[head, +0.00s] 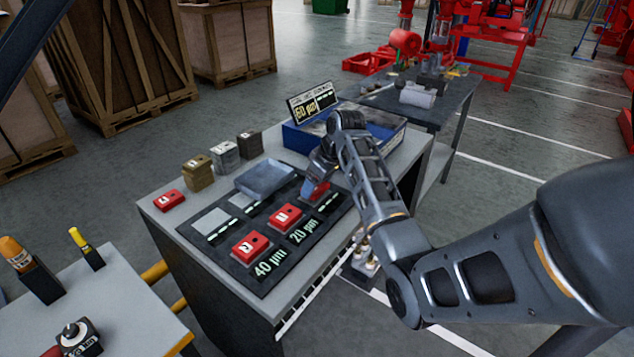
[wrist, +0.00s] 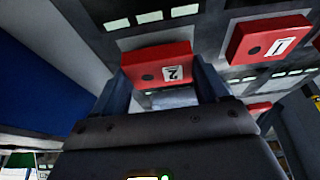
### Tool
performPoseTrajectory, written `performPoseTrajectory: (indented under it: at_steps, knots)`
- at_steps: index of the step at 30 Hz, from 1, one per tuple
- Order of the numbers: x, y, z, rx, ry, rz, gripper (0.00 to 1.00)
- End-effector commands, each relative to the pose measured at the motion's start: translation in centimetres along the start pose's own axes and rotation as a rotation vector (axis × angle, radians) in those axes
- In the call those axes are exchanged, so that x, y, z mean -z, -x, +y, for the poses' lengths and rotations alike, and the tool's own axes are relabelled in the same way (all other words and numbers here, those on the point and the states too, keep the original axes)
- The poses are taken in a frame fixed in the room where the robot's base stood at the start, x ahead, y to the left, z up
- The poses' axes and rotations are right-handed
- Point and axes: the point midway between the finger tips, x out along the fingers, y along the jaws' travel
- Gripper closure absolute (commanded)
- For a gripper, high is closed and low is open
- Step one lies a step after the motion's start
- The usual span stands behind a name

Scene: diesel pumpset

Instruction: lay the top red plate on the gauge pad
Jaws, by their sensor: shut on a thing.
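A red plate marked 2 (wrist: 160,65) sits between my gripper's fingers in the wrist view. My gripper (head: 315,188) is shut on it over the far right of the dark mat. In the head view this plate (head: 321,191) is partly hidden by my fingers. Two more red plates lie on the mat, one in the middle (head: 285,217) and one nearer the front (head: 250,247). The dark mat (head: 232,262) carries light squares and the labels 20 µm and 40 µm. A raised grey block (head: 265,179) stands at its back; I cannot tell whether it is the gauge pad.
A blue-sided box (head: 297,138) and a 60 µm sign (head: 312,103) stand behind my gripper. Three small blocks, including a brown one (head: 198,173), line the back edge. Another red plate (head: 169,200) lies at the bench's left. A lower table (head: 130,290) stands front left.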

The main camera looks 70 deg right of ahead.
Motion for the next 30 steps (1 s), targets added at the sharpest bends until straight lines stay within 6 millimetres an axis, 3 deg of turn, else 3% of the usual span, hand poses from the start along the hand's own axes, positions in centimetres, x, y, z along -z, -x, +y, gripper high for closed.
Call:
performPoseTrajectory:
  at_steps: [24,25,30]
  knots:
    - [-0.5,-1.3,0.0,-0.001,0.002,0.002,0.74]
    - [-0.5,-1.3,0.0,-0.001,0.002,0.002,0.24]
    - [-0.5,-1.3,0.0,-0.001,0.001,0.001,0.08]
